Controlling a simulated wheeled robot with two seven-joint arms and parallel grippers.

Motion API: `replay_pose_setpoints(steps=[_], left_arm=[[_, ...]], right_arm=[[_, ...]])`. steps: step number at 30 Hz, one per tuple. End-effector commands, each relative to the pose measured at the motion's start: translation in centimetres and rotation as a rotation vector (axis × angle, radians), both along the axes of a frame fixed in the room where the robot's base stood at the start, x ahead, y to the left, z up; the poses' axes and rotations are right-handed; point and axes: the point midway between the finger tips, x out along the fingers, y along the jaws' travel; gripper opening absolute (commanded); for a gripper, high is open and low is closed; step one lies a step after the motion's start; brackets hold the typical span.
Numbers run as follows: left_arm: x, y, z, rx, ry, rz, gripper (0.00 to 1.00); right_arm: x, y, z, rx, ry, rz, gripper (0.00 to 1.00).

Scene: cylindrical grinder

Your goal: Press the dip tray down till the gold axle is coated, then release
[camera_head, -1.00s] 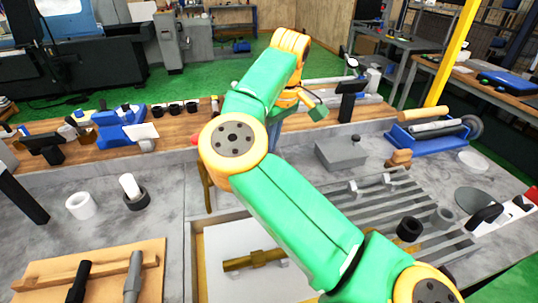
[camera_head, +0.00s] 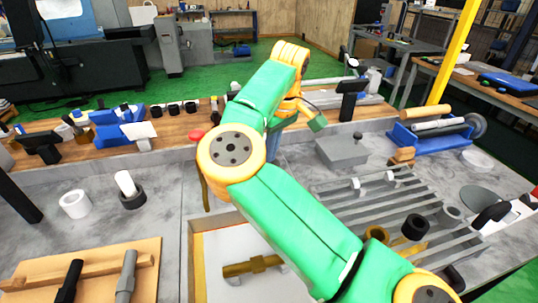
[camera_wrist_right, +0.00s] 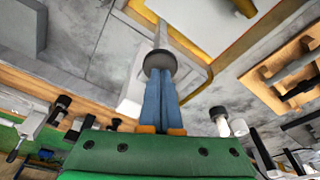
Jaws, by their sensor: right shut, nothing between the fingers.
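The gold axle (camera_head: 252,265) lies across a pale, gold-edged tray (camera_head: 198,265), which I take for the dip tray, at the bottom middle of the head view. Part of this tray (camera_wrist_right: 195,25) and the axle (camera_wrist_right: 243,7) show at the top of the wrist view. My right gripper (camera_wrist_right: 160,77) has its blue fingers together and empty. Their tips meet a dark round knob with a grey top (camera_wrist_right: 159,62) in the wrist view; I cannot tell touching from just above. In the head view my right arm hides most of this gripper. My left gripper is not seen.
A slatted grey rack (camera_head: 335,195) with rings is to the right of my arm. A grey box (camera_head: 342,150) stands behind it. A wooden board (camera_head: 140,255) with dark tools, a white ring (camera_head: 75,204) and a black ring (camera_head: 132,199) are on the left.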

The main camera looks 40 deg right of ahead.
Motion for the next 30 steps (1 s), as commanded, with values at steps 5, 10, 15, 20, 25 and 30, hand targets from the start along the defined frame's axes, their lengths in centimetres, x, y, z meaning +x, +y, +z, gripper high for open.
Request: replay_pose_setpoints(steps=[5, 10, 15, 20, 25, 30], left_arm=[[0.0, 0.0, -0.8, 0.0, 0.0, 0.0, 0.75], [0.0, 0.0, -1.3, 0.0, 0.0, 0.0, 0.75], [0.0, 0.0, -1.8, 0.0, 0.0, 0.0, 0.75], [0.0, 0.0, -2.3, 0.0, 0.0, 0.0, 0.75], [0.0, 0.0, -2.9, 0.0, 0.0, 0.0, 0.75], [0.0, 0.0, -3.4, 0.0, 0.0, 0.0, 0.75]], right_arm=[[0.0, 0.0, -1.0, 0.002, 0.002, 0.0, 0.0], [0.0, 0.0, -1.7, 0.002, 0.003, 0.0, 0.0], [0.0, 0.0, -2.4, 0.002, 0.003, 0.0, 0.0], [0.0, 0.0, -3.0, 0.002, 0.003, 0.0, 0.0], [-0.1, 0.0, -3.7, 0.001, 0.003, -0.001, 0.0], [-0.1, 0.0, -4.4, 0.001, 0.003, -0.001, 0.0]])
